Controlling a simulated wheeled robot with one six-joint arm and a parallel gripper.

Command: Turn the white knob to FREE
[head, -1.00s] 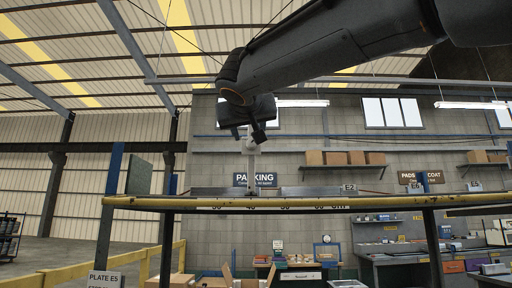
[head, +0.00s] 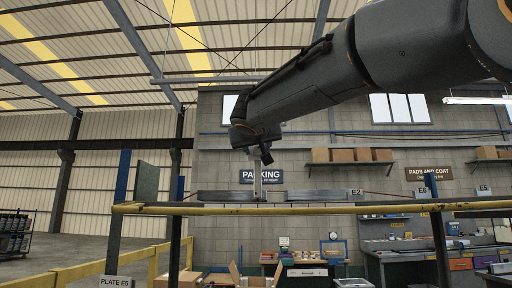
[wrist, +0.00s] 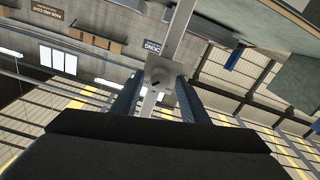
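My gripper (wrist: 158,84) is open, with one dark blue finger on each side of the knob's lower part. I cannot tell whether either finger touches it. In the head view my gripper (head: 263,155) points down at the top of the pale post (head: 257,182), which stands at the rack's top beam. The knob is hidden or too small to make out there, and no FREE lettering is readable.
A yellow-edged beam (head: 330,209) crosses the head view, with grey plates (head: 318,195) along it. Blue uprights (head: 123,176) stand at the left. A PACKING sign (head: 262,176), shelf boxes (head: 350,154) and benches are farther back.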

